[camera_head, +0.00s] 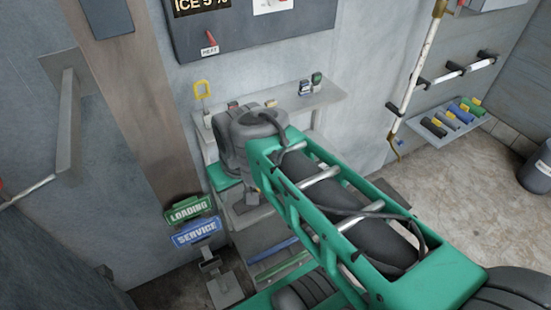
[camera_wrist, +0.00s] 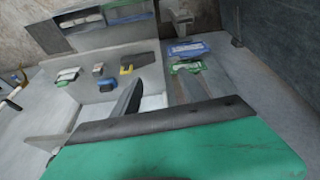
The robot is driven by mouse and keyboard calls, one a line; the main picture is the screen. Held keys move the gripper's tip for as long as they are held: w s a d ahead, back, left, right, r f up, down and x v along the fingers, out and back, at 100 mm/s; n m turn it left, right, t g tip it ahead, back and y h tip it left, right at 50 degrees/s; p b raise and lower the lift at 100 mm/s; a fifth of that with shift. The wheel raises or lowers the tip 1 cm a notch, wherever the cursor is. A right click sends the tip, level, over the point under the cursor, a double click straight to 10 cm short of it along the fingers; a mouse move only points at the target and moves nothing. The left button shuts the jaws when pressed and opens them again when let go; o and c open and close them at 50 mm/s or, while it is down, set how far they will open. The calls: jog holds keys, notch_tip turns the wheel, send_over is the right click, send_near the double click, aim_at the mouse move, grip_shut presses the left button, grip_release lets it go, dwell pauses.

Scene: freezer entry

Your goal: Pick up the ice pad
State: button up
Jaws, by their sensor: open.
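I cannot identify the ice pad with certainty. A pale flat surface (camera_wrist: 153,103) shows beside a finger in the wrist view and may be the pad or part of the shelf unit. My gripper (camera_wrist: 160,80) is open, with its two dark fingers apart and nothing seen held between them. In the head view my gripper (camera_head: 247,203) points down in front of the wall shelf unit, above the lower shelves. My green arm hides much of the area beneath and to the right of it.
The green LOADING sign (camera_head: 188,209) and blue SERVICE sign (camera_head: 198,232) are left of my gripper. A pipe (camera_head: 414,85) and another shelf (camera_head: 440,139) are at right.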

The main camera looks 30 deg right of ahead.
jog(key=o, duration=0.3)
jog(key=w+d+f+b, duration=0.7)
jog(key=w, duration=0.2)
jog(key=shift+f, duration=0.35)
jog(key=shift+o, duration=0.7)
jog(key=w+d+f+b, duration=0.4)
jog(key=d, duration=0.2)
jog(key=shift+w+f+m, duration=0.25)
jog(key=shift+w+m, duration=0.05)
jog(key=shift+w, duration=0.1)
jog(key=o, duration=0.6)
jog(key=shift+t, duration=0.4)
jog(key=w+d+f+b, duration=0.2)
jog(key=d+f, duration=0.1)
jog(key=d, duration=0.1)
jog(key=w+d+f+b, duration=0.2)
jog(key=d+f, duration=0.1)
jog(key=d, duration=0.2)
jog(key=w+d+f+b, duration=0.1)
jog(key=d+f, duration=0.2)
jog(key=d, duration=0.2)
jog(key=shift+w+d+f+b, duration=0.15)
jog(key=shift+w+d+b, duration=0.1)
jog(key=shift+w+b, duration=0.15)
jog(key=x, duration=0.7)
jog(key=shift+d+f+b, duration=0.15)
jog(key=shift+f+b, duration=0.1)
jog(key=shift+b, duration=0.05)
